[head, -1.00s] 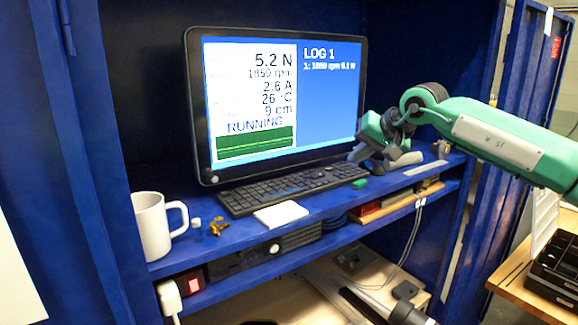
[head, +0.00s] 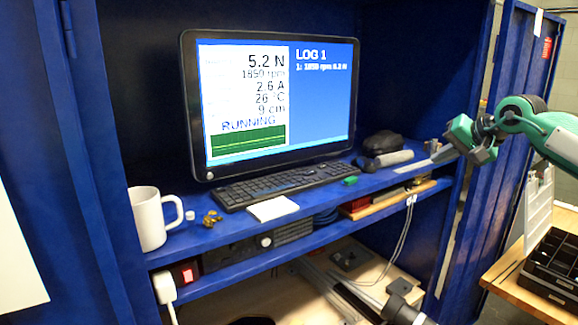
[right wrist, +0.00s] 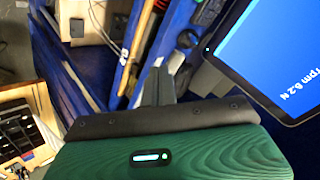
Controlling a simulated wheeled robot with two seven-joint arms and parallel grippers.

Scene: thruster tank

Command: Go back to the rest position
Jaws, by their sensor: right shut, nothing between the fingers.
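My right gripper (head: 441,154) is at the right end of the blue cabinet's upper shelf, its green arm coming in from the right. Its jaws are shut and empty. In the right wrist view the closed grey fingers (right wrist: 157,85) point up the picture, with the shelf edge behind them. The monitor (head: 270,95) reads RUNNING, 5.2 N and 1850 rpm, with one line under LOG 1. The keyboard (head: 285,186) lies in front of it, clear of the gripper. My left gripper is not in view.
A white mug (head: 150,218) stands at the shelf's left end. A dark mouse-like item (head: 366,163) and a small green block (head: 351,180) lie right of the keyboard. The open cabinet door (head: 510,150) is close to my right arm. A black tray (head: 552,265) sits on the wooden bench at right.

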